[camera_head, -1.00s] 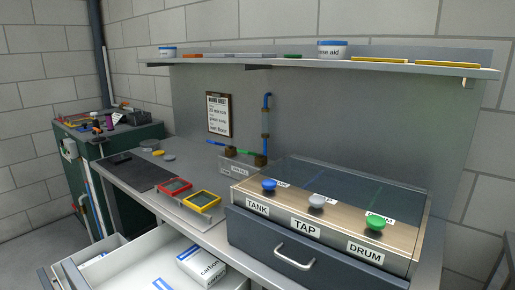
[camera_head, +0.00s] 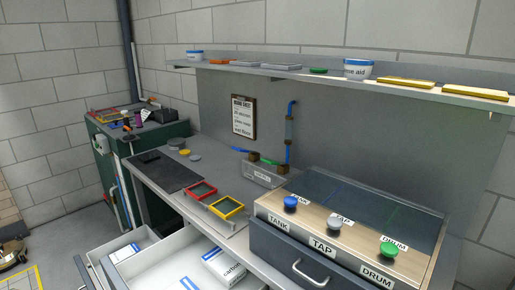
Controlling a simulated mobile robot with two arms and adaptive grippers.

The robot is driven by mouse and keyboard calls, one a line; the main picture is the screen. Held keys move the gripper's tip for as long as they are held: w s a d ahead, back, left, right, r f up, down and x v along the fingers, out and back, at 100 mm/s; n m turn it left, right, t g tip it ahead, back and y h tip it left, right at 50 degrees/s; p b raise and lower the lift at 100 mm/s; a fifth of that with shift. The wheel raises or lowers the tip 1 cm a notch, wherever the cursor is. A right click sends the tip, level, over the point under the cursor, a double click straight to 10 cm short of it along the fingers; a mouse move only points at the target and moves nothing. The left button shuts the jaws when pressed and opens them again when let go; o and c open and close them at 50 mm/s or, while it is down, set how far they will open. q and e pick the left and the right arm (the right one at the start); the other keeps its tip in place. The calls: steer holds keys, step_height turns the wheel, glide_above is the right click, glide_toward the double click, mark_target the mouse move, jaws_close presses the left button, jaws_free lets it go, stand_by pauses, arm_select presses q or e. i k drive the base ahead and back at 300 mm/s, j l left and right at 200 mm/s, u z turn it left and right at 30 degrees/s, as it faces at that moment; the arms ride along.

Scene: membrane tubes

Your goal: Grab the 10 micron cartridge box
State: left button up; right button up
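An open white drawer (camera_head: 150,272) stands at the lower left, below the bench. In it lies a white box with a blue stripe and the printed word "carbon" (camera_head: 225,266). Another white box with blue marking (camera_head: 184,284) is cut off by the bottom edge. I cannot read a 10 micron label on any box. Neither of my grippers is in view.
The bench holds a red frame (camera_head: 200,190), a yellow frame (camera_head: 227,207), a dark mat (camera_head: 168,172) and a panel box with TANK, TAP and DRUM knobs (camera_head: 335,250). A shelf (camera_head: 290,76) runs above. A green cabinet (camera_head: 112,152) stands left.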

mark_target(127, 252)
steer(key=u, duration=1.2)
